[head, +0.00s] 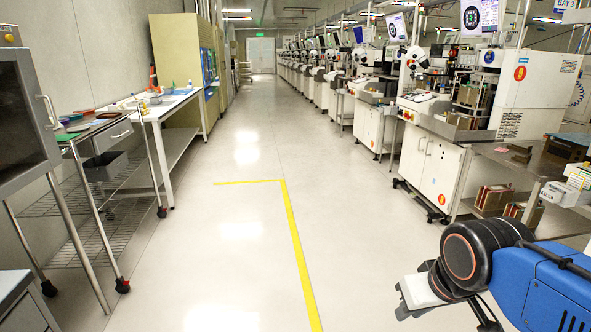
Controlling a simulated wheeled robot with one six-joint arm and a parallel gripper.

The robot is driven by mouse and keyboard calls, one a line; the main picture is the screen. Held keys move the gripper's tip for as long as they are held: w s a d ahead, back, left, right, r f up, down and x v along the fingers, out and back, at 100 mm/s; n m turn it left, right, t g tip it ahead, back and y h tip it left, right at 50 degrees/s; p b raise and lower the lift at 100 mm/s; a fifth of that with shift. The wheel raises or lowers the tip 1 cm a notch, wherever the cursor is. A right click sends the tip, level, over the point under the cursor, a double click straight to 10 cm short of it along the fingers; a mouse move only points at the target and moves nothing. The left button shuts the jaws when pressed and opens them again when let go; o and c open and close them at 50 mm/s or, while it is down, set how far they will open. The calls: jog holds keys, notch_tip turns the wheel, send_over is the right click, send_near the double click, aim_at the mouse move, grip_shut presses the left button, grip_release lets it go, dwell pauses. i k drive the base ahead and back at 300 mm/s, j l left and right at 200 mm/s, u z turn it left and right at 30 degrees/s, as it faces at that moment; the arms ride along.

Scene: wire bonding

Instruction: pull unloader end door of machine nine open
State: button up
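Machine nine (538,95) stands at the right, a white machine with an orange round mark that looks like a 9. Below it is a white lower cabinet (429,172) with two upright handles and another orange mark. The cabinet doors look shut. I cannot tell which panel is the unloader end door. My gripper (415,293) is at the lower right, at the end of my blue and black arm. It is well in front of the cabinet and apart from it. Its fingers are not clear, so I cannot tell whether it is open or shut.
A grey bench (497,158) with boxes stands at the right, near my arm. More machines line the right side. A wire rack (100,205) and a white table (158,112) stand at the left. The aisle floor (235,225), with a yellow line (292,232), is clear.

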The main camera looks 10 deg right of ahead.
aim_at(444, 161)
jog(key=i, duration=1.65)
jog(key=i+z, duration=0.3)
jog(key=i, duration=0.2)
jog(key=i+j+z, duration=0.3)
jog(key=i, duration=0.2)
jog(key=i+j+z, duration=0.3)
jog(key=i, duration=0.2)
jog(key=i+j+z, duration=0.25)
jog(key=i+z, duration=0.2)
jog(key=i+j+z, duration=0.45)
jog(key=k, duration=0.1)
